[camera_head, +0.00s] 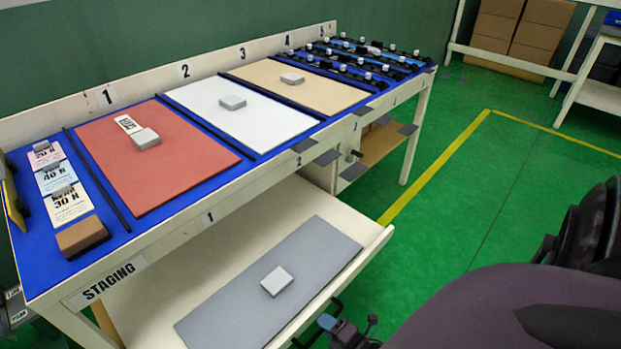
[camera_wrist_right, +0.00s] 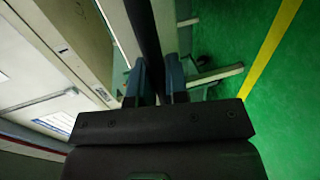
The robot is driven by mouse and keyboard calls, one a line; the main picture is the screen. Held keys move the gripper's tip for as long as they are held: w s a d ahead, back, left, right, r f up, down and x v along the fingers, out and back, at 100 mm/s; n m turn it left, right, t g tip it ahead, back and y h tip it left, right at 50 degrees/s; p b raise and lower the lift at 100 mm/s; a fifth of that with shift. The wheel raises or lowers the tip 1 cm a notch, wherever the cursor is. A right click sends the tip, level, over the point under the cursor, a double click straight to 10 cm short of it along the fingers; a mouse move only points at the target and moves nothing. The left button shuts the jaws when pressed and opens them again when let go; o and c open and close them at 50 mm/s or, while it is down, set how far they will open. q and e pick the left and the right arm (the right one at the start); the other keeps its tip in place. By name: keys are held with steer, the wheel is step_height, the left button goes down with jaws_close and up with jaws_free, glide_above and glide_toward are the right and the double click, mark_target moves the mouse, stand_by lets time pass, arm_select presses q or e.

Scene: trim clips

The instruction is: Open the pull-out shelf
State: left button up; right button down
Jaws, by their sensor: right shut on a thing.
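The pull-out shelf (camera_head: 372,246) is cream with a grey mat (camera_head: 325,250) and a light block (camera_head: 277,281) on it. It stands well out from under the front of the workbench. My right gripper (camera_head: 326,323) is low at the shelf's front edge, near the bottom of the head view. In the right wrist view, the blue fingers of my right gripper (camera_wrist_right: 157,80) are shut on a dark bar, the shelf's handle (camera_wrist_right: 145,30). The handle is mostly hidden in the head view. My left gripper is not in view.
The workbench (camera_head: 240,184) has a blue top with red, white and tan mats, light blocks and labels. Dark clips rest at its far end. A small box with a dark knob (camera_head: 354,155) hangs under the bench. Green floor (camera_head: 470,190) to the right is clear.

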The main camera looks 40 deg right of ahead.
steer(key=f+v, duration=0.1)
steer(key=v, duration=0.7)
steer(key=shift+f+p, duration=0.3)
steer(key=shift+f, duration=0.1)
steer(key=shift+s, duration=0.2)
steer(key=c, duration=1.3)
jaws_free()
steer(key=shift+o, duration=0.7)
steer(key=p+v, duration=0.1)
steer(key=v, duration=0.9)
steer(key=shift+s, duration=0.35)
steer(key=shift+r, duration=0.1)
